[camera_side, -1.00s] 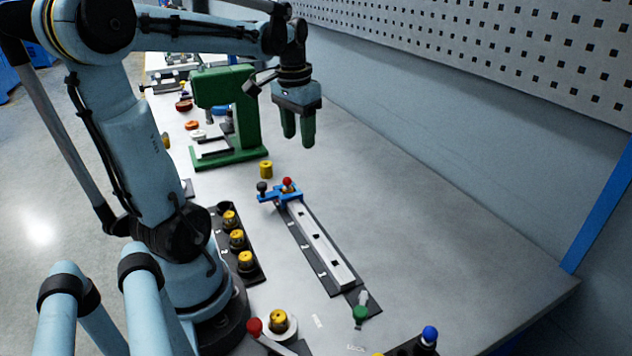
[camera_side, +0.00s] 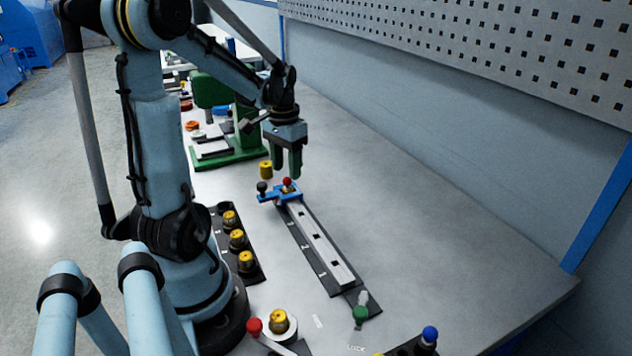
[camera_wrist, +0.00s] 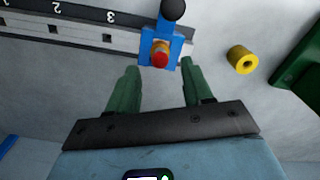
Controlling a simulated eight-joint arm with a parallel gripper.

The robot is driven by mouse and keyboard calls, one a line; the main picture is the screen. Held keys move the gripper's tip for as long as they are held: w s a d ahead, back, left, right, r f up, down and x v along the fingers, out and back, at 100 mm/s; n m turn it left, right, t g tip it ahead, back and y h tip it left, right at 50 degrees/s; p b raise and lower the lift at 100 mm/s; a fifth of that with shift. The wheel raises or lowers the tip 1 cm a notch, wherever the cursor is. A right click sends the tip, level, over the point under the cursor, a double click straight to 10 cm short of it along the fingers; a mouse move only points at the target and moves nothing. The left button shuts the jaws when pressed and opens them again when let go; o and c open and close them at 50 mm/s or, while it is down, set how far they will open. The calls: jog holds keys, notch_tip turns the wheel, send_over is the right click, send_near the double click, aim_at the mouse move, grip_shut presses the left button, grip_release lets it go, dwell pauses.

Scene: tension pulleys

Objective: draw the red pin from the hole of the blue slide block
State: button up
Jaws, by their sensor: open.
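The red pin (camera_side: 287,182) stands in the blue slide block (camera_side: 283,194) at the far end of the rail. In the wrist view the red pin (camera_wrist: 160,58) shows as a round head on the blue slide block (camera_wrist: 174,35), ahead of the fingers. My gripper (camera_side: 287,174) is open, with green fingers pointing down just above the block. In the wrist view my gripper (camera_wrist: 160,75) has its two fingertips apart, one to each side of the pin's head and short of it. The pin's shaft is hidden in the block.
A black knob (camera_side: 262,187) rises from the block's left end. A yellow cylinder (camera_side: 265,170) stands close behind it. The numbered rail (camera_side: 322,245) runs toward the front. A green press (camera_side: 238,140) stands at back left. The table to the right is clear.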

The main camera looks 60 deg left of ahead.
aim_at(288, 188)
jog(key=shift+f, duration=1.3)
jog(key=shift+c, duration=0.4)
grip_shut()
